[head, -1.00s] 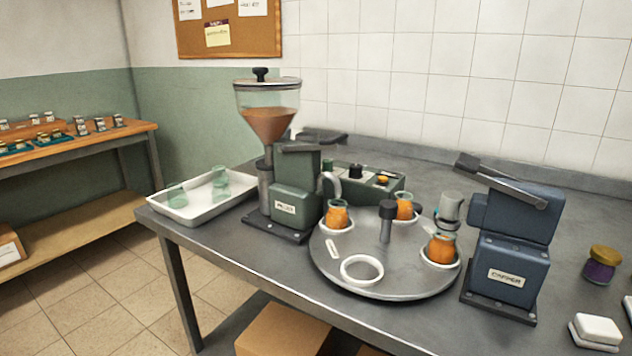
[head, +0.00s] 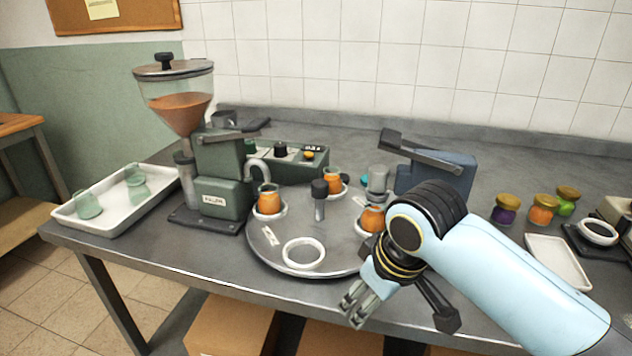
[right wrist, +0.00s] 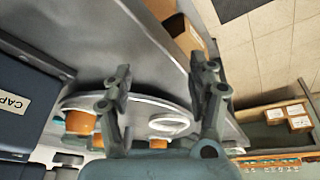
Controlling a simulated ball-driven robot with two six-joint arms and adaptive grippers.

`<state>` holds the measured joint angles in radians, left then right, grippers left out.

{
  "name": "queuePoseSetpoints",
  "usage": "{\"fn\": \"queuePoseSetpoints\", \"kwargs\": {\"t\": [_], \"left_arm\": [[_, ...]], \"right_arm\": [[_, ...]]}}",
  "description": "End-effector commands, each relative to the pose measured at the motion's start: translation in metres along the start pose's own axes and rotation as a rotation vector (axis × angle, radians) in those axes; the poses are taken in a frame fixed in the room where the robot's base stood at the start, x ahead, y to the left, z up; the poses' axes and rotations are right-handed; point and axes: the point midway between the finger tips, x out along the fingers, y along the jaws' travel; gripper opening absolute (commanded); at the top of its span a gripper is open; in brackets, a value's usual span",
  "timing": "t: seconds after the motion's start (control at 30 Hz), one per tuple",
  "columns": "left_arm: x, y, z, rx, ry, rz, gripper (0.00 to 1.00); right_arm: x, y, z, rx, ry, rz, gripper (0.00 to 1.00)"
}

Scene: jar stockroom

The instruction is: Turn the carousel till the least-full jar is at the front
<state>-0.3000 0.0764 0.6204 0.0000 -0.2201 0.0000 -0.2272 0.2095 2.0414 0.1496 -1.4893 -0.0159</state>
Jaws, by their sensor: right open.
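The round grey carousel (head: 262,255) stands on the bench with a dark-topped centre post (head: 319,198). An empty white ring holder (head: 303,254) is at its front. Three jars with orange contents sit in other holders: one at the left (head: 269,199) by the filler, one at the back (head: 332,181), one at the right (head: 372,218) by the capper. Their exact fill levels are too small to compare surely. My right gripper (head: 352,308) is open and empty in front of the carousel's right front edge; its spread fingers (right wrist: 165,90) also show in the right wrist view. My left gripper is not in view.
The green filler (head: 222,180) with its hopper stands left of the carousel. The blue capper (head: 435,172) is behind my right arm. A white tray (head: 110,222) with green glass jars is at the left. Capped jars (head: 506,210) stand at the right. Boxes (head: 230,325) are under the bench.

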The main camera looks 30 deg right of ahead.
Motion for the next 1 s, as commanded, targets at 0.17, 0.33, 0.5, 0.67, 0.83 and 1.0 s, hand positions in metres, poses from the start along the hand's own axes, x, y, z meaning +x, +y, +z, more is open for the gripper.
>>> {"fn": "queuePoseSetpoints", "kwargs": {"t": [0.17,0.33,0.5,0.67,0.83,1.0], "left_arm": [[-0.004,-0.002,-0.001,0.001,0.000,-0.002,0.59],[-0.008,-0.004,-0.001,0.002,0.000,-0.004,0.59],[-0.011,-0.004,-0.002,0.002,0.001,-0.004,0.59],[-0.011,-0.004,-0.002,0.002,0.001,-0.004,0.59],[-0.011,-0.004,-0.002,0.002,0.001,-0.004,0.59],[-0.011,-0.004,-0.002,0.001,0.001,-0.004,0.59]], "right_arm": [[-0.014,0.025,-0.068,-0.009,0.028,-0.011,0.59],[-0.051,0.061,-0.153,-0.009,0.058,-0.034,0.59],[-0.091,0.090,-0.210,-0.002,0.077,-0.058,0.59],[-0.101,0.098,-0.225,0.002,0.082,-0.068,0.59],[-0.078,0.095,-0.226,0.002,0.079,-0.071,0.59],[-0.043,0.093,-0.229,0.003,0.079,-0.070,0.59]]}}
